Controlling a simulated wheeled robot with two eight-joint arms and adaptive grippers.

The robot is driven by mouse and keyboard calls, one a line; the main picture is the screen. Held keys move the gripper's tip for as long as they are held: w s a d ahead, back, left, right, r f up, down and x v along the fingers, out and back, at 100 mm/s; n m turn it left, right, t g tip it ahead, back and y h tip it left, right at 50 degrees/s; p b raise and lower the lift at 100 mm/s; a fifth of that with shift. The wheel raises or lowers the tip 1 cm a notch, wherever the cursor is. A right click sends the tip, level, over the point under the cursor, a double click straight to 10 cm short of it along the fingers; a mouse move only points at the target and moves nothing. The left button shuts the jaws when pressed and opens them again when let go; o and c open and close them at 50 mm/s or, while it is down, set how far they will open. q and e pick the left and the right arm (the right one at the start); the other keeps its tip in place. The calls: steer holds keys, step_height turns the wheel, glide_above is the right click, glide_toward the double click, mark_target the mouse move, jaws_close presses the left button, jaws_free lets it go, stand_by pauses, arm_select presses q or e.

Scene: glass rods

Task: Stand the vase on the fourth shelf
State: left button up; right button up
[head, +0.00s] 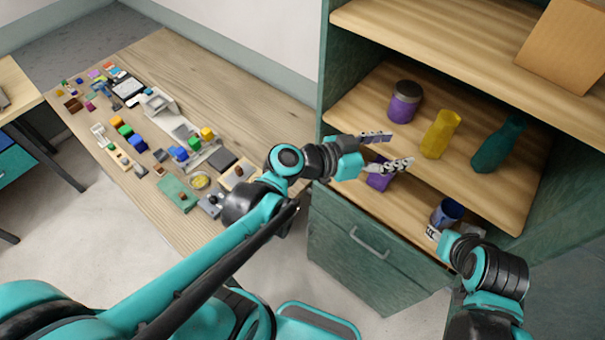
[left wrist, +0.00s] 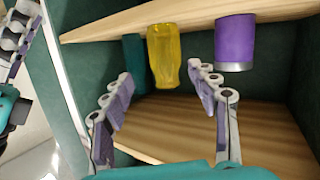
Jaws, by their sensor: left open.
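A yellow faceted vessel (head: 440,133) and a teal bottle-shaped vessel (head: 498,143) stand upright on the middle visible shelf (head: 365,110). I cannot tell which one is the vase. My left gripper (head: 401,149) is open and empty at this shelf's front edge, left of the yellow vessel. In the left wrist view, the yellow vessel (left wrist: 165,55) appears upside down, beyond and between the spread fingers; the teal one (left wrist: 134,62) is partly hidden behind it. My right gripper (head: 434,235) is low at the right, by the lower surface; its fingers are mostly hidden.
A purple jar with a dark lid (head: 404,103) stands left of the yellow vessel. Below are a purple object (head: 379,181), partly hidden by my left gripper, and a blue cup (head: 446,212). A brown box (head: 565,45) sits on the upper shelf. A cluttered wooden table (head: 235,92) is at left.

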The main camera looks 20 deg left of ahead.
arm_select(q)
steer(key=s+a+f+n+g+y, duration=0.1)
steer(key=s+a+f+n+y, duration=0.3)
steer(key=a, duration=0.5)
steer(key=s+a+f+n+g+y, duration=0.2)
steer(key=s+a+f+n+y, duration=0.2)
steer(key=a, duration=0.5)
steer(key=s+f+y, duration=0.1)
steer(key=s+y, duration=0.1)
steer(key=y, duration=0.1)
steer(key=shift+s+a+f, duration=0.25)
steer(key=shift+a, duration=0.15)
step_height(320, 180, down, 26)
steer(key=b, duration=2.6)
steer(key=shift+r, duration=0.1)
